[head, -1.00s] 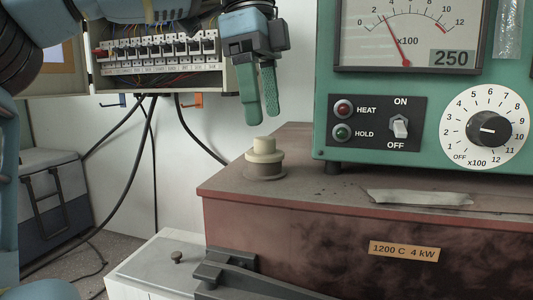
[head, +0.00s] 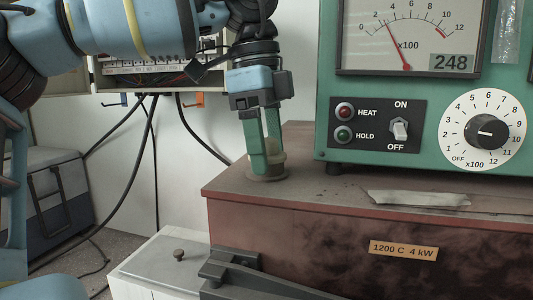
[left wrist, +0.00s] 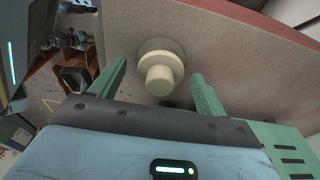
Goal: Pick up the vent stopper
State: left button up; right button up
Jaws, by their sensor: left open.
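The vent stopper (left wrist: 158,77) is a cream, stepped round plug. It sits in a grey collar (head: 268,178) near the left end of the brown furnace's top. My left gripper (head: 267,165) points down over it, green fingers open. In the head view the fingers hide most of the stopper. In the left wrist view the stopper shows between the two fingertips (left wrist: 159,70), with a gap on each side. My right gripper is not in view.
The brown furnace (head: 330,235) has a green control box (head: 376,165) standing on it, right of my gripper. A grey strip (head: 420,198) lies on its top. An open breaker box (head: 150,78) hangs on the wall behind my arm. Black cables hang below.

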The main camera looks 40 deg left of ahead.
aim_at(267, 139)
pick_arm(q)
jog(key=shift+c, duration=0.3)
jog(key=c, duration=1)
jog(key=shift+r, duration=0.1)
jog(key=shift+r, duration=4.95)
